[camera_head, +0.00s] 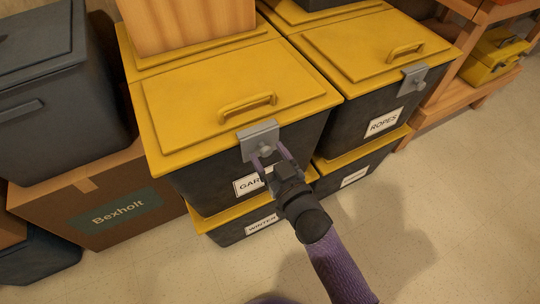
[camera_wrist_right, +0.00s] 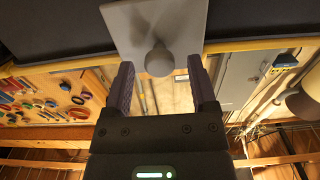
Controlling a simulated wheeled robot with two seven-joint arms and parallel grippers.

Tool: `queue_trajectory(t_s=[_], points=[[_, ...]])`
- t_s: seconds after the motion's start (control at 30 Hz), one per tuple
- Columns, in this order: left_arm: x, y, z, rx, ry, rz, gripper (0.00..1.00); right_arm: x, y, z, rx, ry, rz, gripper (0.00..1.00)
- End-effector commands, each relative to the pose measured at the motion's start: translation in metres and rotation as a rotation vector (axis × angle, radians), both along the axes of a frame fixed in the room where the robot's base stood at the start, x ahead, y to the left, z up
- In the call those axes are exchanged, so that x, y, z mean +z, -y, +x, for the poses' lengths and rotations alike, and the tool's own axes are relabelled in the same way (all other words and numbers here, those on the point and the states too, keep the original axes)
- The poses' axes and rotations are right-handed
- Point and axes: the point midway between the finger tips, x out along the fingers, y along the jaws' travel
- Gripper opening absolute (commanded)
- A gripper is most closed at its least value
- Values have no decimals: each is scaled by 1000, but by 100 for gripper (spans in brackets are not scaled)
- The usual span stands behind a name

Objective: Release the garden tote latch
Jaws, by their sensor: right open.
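The garden tote (camera_head: 180,177) is a black bin with a yellow lid (camera_head: 200,85) and a label that reads "GAR", the rest hidden behind my gripper. Its grey latch plate (camera_head: 258,138) with a round knob sits at the lid's front edge. My right gripper (camera_head: 268,160) is open at the latch, a finger on each side below the knob. In the right wrist view, the knob (camera_wrist_right: 159,62) stands between and just beyond the fingertips (camera_wrist_right: 160,75), with the plate (camera_wrist_right: 150,25) behind it. I see no contact. My left gripper is out of view.
The garden tote stands on another tote labelled "WINTER" (camera_head: 262,224). A "ROPES" tote (camera_head: 365,135) with its own latch stands at right. A cardboard box (camera_head: 60,215) and a grey bin (camera_head: 50,120) are at left. The floor (camera_head: 460,220) at right is clear.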

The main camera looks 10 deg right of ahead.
Motion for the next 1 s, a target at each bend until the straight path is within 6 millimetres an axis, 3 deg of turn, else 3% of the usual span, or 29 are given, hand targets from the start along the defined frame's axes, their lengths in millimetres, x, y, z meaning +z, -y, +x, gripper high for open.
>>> queue_trajectory(t_s=[0.07, 0.4, 0.43, 1.0], points=[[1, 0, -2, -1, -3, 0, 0, 0, 0, 0, 0, 0, 0, 74], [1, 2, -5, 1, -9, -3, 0, 0, 0, 0, 0, 0, -1, 4], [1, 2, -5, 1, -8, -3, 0, 0, 0, 0, 0, 0, -1, 0], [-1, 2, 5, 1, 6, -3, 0, -1, 0, -1, 0, -2, -2, 0]])
